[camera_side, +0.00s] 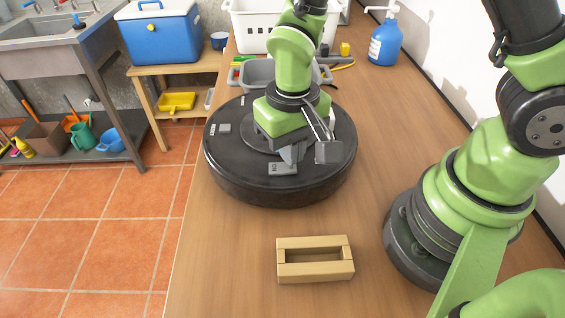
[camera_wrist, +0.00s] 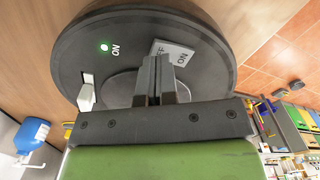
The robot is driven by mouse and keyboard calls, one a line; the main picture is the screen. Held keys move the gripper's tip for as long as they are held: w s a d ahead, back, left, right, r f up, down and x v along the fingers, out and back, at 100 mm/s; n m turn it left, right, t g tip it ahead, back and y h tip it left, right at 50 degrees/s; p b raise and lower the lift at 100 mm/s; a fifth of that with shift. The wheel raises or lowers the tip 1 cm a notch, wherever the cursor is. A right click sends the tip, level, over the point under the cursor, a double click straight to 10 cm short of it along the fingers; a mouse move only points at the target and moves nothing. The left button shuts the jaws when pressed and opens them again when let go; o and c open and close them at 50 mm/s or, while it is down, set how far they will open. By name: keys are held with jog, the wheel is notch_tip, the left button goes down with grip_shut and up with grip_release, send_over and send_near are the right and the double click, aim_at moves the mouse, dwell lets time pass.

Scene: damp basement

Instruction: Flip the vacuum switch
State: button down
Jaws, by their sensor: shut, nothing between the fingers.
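The vacuum is a round black disc (camera_side: 220,170) lying flat on the wooden bench. On its top is a grey rocker switch (camera_wrist: 176,52) marked OFF and ON; its plate also shows in the side view (camera_side: 283,168). My fingers cover part of it in the wrist view. A small green light (camera_wrist: 105,47) is lit beside a printed ON. My gripper (camera_wrist: 155,60) is shut and empty, pointing down over the disc with its fingertips at the switch's edge. I cannot tell whether they touch it. A small white part (camera_wrist: 87,92) stands on the disc at the left.
A wooden frame (camera_side: 315,270) lies in front of the disc. A grey tray (camera_side: 257,74), a white basket (camera_side: 252,38) and a blue bottle (camera_side: 384,42) stand behind. Bare bench lies between disc and frame.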

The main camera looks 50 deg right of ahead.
jog(key=shift+f, duration=0.8)
jog(key=shift+r, duration=3.55)
jog(key=shift+d+r, duration=0.15)
jog(key=s+d+r+m+t+y, duration=0.1)
jog(key=s+d+r+m+t, duration=0.3)
jog(key=r+m, duration=0.5)
jog(key=s+d+r+m+t, duration=0.2)
jog(key=d+r+m+t, duration=0.35)
jog(key=r+m, duration=0.4)
jog(key=s+a+f+n+g+y, duration=0.1)
jog(key=s+a+f+n+g, duration=0.1)
jog(key=n, duration=1.5)
jog(key=shift+s+a+f, duration=0.45)
jog(key=shift+s+a, duration=0.3)
jog(key=shift+s, duration=0.4)
